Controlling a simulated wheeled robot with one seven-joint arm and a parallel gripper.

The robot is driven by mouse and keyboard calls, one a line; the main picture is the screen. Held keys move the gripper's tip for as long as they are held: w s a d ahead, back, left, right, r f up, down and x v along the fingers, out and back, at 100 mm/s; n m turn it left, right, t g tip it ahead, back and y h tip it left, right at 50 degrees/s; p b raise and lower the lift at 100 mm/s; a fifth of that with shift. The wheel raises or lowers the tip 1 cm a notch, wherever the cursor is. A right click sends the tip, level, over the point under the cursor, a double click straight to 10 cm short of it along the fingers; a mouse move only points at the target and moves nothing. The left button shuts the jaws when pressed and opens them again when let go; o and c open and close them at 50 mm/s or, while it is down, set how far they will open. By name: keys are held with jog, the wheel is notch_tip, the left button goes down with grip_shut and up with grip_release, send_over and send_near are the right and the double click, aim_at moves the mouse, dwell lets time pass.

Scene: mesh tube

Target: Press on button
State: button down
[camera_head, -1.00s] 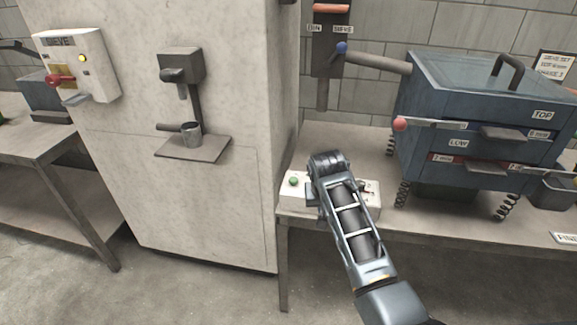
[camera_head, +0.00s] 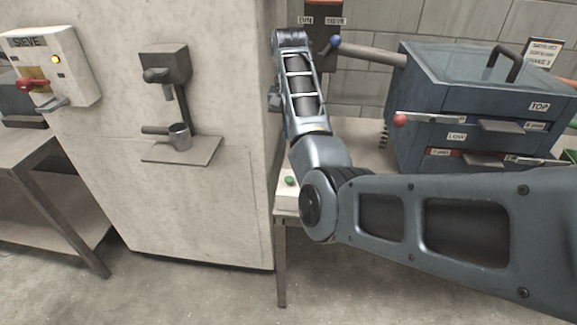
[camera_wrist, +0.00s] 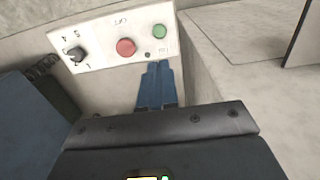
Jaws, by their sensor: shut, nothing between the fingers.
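A white control box (camera_wrist: 92,50) shows in the wrist view, seen upside down, with a green button (camera_wrist: 160,31), a red button (camera_wrist: 125,47) and a black knob (camera_wrist: 77,54). Its small labels are too blurred to read surely. My gripper (camera_wrist: 157,68) is shut and empty. Its blue fingertips appear just below the box's lower edge in that view, nearest the green button; I see no contact. In the head view the green button (camera_head: 290,181) shows at the box's left end. My arm hides the rest of the box and the fingers.
The box stands on a bench beside a large pale cabinet (camera_head: 200,220). A wall panel (camera_head: 70,75) with a red lever is at the left.

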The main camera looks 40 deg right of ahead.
aim_at(290, 179)
notch_tip(290, 179, down, 14)
jog(key=shift+b, duration=0.4)
dwell(0.4)
jog(key=shift+s+f+b, duration=0.1)
jog(key=shift+f+b, duration=0.3)
jog(key=shift+f, duration=0.5)
jog(key=shift+s+a+f, duration=0.1)
jog(key=shift+s+f, duration=0.05)
jog(key=shift+f, duration=0.2)
jog(key=shift+r, duration=0.1)
jog(key=r+p, duration=0.1)
jog(key=r, duration=0.1)
jog(key=r+p, duration=0.4)
jog(key=shift+w, duration=0.35)
notch_tip(290, 179, up, 9)
jog(key=b, duration=0.2)
jog(key=shift+r, duration=0.2)
